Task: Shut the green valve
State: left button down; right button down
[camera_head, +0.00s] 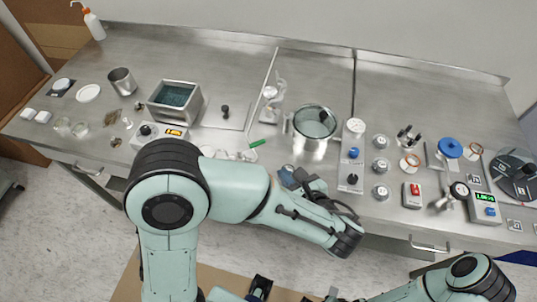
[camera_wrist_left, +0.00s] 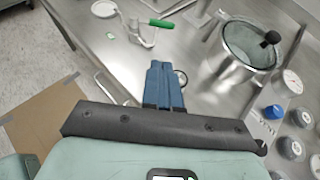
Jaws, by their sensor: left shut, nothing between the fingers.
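The green valve handle (camera_head: 257,143) is a short green lever near the table's front edge, left of the lidded steel pot. In the left wrist view the green handle (camera_wrist_left: 161,23) lies across the top of a small metal valve body (camera_wrist_left: 146,38), pointing right. My left gripper (camera_head: 293,178) is right of and in front of the handle in the head view, partly hidden by my arm. In the left wrist view its blue fingers (camera_wrist_left: 163,85) are shut together and empty, apart from the handle. My right arm shows at the lower right of the head view; I cannot make out its gripper.
The lidded steel pot (camera_head: 313,127) stands close to my left gripper, also in the left wrist view (camera_wrist_left: 246,52). A panel with blue and black knobs (camera_head: 351,165) is right of it. A square basin (camera_head: 175,100) stands to the left. Several instruments fill the right side.

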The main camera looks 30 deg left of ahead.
aim_at(251, 147)
pick_arm(q)
jog(key=x, duration=0.9)
jog(key=r+x, duration=0.1)
jog(key=x, duration=0.3)
jog(key=shift+w+a+f, duration=0.2)
jog(key=shift+w+a, duration=0.2)
jog(key=shift+a, duration=0.05)
